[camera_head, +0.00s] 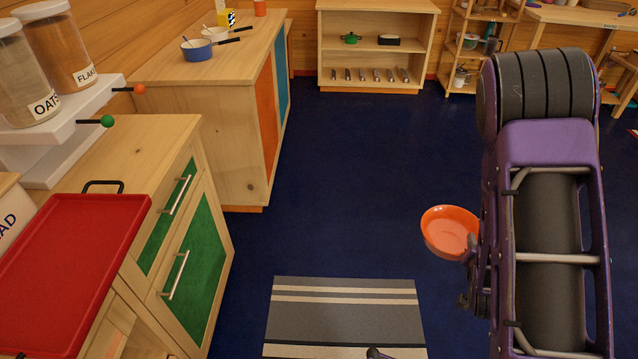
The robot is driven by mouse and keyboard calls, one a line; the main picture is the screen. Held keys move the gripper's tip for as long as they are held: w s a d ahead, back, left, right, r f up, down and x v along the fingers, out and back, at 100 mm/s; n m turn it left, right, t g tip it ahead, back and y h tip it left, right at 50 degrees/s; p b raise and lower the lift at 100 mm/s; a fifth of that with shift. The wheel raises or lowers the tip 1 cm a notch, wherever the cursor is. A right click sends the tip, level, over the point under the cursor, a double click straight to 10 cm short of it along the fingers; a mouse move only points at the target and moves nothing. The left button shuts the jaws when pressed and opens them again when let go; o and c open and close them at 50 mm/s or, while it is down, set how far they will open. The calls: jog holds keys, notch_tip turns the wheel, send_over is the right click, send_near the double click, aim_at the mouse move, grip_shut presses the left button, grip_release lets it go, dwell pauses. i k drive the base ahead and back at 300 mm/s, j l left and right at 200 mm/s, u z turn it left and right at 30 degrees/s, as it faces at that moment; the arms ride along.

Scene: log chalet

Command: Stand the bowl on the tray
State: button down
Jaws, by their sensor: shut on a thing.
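An orange bowl (449,231) hangs in the air at the right, over the dark blue floor and beside my purple arm. Its inside faces up and toward the camera. My gripper (470,250) is at the bowl's right edge, mostly hidden behind my arm, and is shut on the bowl. The red tray (70,270) lies at the lower left on the wooden counter, with a dark handle at its far end. The tray is empty where it shows, and its left part is cut off by the picture edge. The bowl is well apart from the tray, to its right.
Dispensers labelled oats (25,75) and flakes (62,40) stand behind the tray. A cabinet with green doors (190,285) is under the counter. Pans (198,50) sit on a farther counter. A striped rug (345,310) lies on the open floor between the counter and my arm.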

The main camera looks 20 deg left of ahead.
aim_at(62, 262)
jog(key=u, duration=1.1)
